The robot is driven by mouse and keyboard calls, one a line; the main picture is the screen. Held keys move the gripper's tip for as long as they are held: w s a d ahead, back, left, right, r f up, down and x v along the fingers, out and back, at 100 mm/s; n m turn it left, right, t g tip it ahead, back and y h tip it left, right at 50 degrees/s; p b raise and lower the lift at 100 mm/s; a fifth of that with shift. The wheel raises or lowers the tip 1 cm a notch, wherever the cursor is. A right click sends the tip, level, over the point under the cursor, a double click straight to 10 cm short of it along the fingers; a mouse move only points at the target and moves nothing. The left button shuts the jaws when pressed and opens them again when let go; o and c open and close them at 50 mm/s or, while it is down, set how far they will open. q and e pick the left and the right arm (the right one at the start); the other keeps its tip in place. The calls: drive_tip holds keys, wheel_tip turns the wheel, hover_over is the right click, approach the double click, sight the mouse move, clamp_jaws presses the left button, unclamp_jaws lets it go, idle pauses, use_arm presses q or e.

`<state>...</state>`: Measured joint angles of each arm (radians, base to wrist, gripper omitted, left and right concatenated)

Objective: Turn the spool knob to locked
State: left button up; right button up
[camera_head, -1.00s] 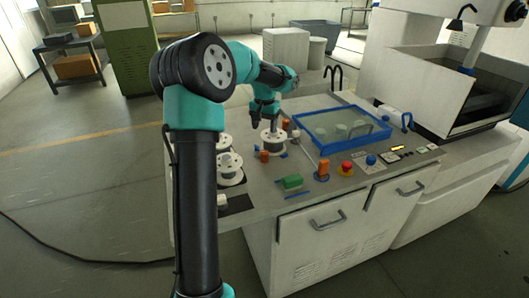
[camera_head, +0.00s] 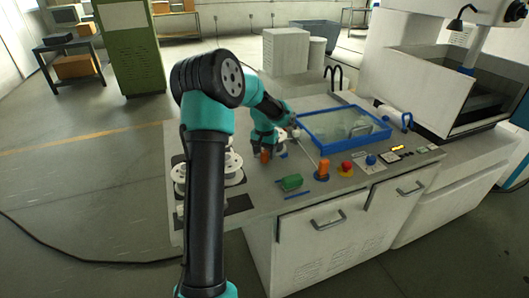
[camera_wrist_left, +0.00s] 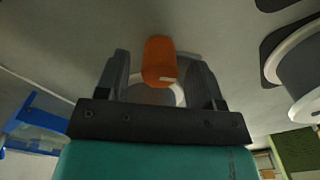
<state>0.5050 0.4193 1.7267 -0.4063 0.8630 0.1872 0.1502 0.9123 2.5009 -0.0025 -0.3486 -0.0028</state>
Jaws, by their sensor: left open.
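An orange knob (camera_head: 265,157) stands on the grey bench top, in front of a white spool (camera_head: 281,153) that my gripper partly hides. My left gripper (camera_head: 264,149) is over this spot, its fingertips largely hidden by its own body and the knob. In the left wrist view, the orange knob (camera_wrist_left: 159,60) shows upright between the two open fingers (camera_wrist_left: 160,82), with a gap on each side. A pale rounded part shows behind its lower end. I cannot tell any lock marking. My right gripper is not in view.
Another orange knob (camera_head: 324,168) stands to the right, near a red button (camera_head: 346,167) and a blue knob (camera_head: 371,160). A green block (camera_head: 290,182) lies in front. A blue-framed tray (camera_head: 312,142) is behind. White spools (camera_head: 232,177) stand at left, partly behind my arm.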

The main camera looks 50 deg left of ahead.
use_arm(q)
drive_tip(key=c, duration=0.9)
drive_tip(key=shift+m, duration=0.5)
drive_tip(key=m, duration=0.3)
drive_tip(key=shift+m, duration=2.5)
drive_tip(key=o, duration=0.9)
